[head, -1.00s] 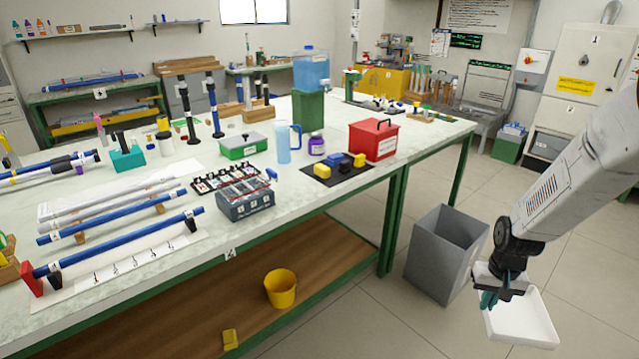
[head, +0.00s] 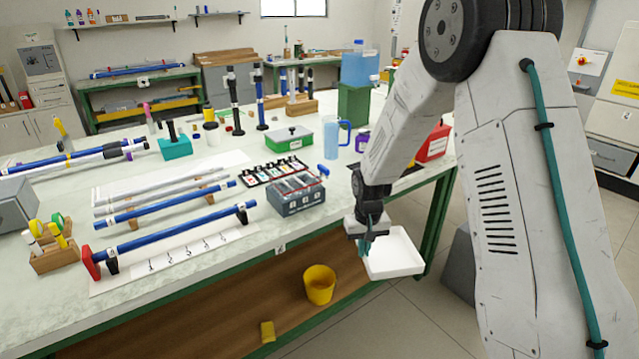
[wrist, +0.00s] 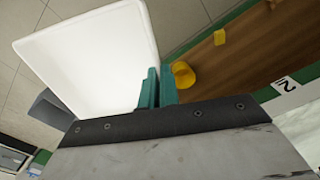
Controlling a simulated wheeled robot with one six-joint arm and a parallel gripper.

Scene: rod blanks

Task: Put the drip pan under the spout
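The white, shallow, square drip pan (head: 395,258) is held out in front of the bench's near edge, above the floor. My gripper (head: 367,243) is shut on the pan's rim at its left side. In the wrist view, the teal fingers (wrist: 156,88) pinch the edge of the drip pan (wrist: 92,58). A blue water container (head: 358,68) stands on a green block (head: 353,104) at the far part of the bench.
A grey battery-like box (head: 298,195), a blue pitcher (head: 330,141) and a green case (head: 289,139) stand on the bench. A red box (head: 436,143) is partly behind my arm. A yellow bucket (head: 320,284) sits on the lower shelf. A grey bin (head: 458,265) is mostly hidden.

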